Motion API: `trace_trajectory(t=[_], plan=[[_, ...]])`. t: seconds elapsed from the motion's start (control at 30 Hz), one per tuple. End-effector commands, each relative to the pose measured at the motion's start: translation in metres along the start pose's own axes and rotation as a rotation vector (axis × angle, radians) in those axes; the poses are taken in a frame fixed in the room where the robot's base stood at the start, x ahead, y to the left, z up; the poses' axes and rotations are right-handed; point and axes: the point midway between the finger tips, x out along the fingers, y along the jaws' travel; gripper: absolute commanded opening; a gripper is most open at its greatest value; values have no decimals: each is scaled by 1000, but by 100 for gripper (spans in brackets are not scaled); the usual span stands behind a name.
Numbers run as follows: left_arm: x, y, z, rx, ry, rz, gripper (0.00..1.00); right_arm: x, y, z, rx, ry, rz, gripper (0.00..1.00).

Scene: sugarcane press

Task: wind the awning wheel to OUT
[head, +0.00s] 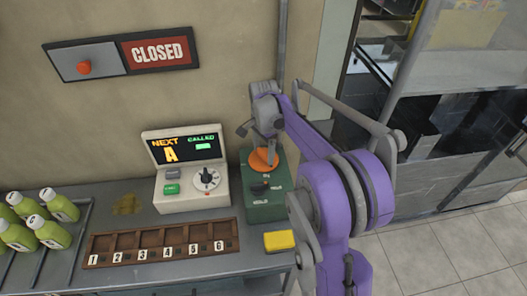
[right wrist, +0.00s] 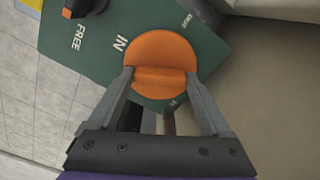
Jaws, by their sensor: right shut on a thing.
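The awning wheel is an orange round knob (head: 263,160) on top of a green box (head: 263,207) at the right end of the counter. In the right wrist view the orange knob (right wrist: 160,52) has a raised grip bar, and my right gripper (right wrist: 160,82) is shut on that bar. The right gripper also shows in the head view (head: 268,145), reaching down onto the knob. The green panel (right wrist: 75,32) carries the words IN and FREE, with a black switch (right wrist: 82,8) by FREE. Other lettering at the panel's edge is partly hidden. My left gripper is not in view.
Left of the green box stands a console (head: 190,170) with a screen and dial. A numbered wooden rack (head: 160,243), a yellow block (head: 279,240) and several green bottles (head: 50,233) are on the counter. A CLOSED sign (head: 155,53) with a red button hangs above.

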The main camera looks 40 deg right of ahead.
Motion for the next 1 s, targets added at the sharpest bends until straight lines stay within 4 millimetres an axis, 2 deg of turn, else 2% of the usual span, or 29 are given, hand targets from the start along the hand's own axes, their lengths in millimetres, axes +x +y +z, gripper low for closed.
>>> trace_trajectory(t=[1.0], plan=[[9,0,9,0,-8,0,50,-1,0,0,-963,1,-1,27]])
